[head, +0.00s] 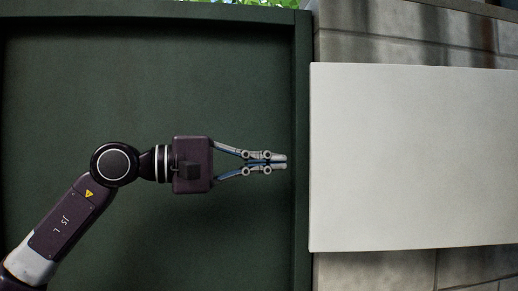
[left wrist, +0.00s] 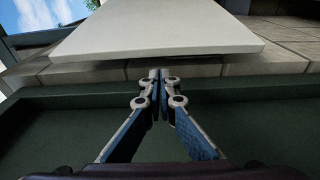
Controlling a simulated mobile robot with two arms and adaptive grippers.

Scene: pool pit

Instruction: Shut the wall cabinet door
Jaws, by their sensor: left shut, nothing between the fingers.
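A flat white panel (head: 415,155), which looks like the cabinet door, stands on the right of the head view in front of a stone wall. It also fills the top of the left wrist view (left wrist: 160,32). To its left is a dark green recessed box (head: 120,70) with a raised rim, seemingly the cabinet. My left gripper (head: 286,163) is shut and empty, pointing right over the green box. Its fingertips are just short of the panel's left edge, with a small gap in the picture. The fingertips also show in the left wrist view (left wrist: 158,76). The hinge is not clear.
The green rim (head: 302,120) runs upright between the fingertips and the white panel. A grey stone wall (head: 420,35) lies behind and around the panel. Some green foliage (head: 262,2) shows at the top. The space over the green box around my gripper is clear.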

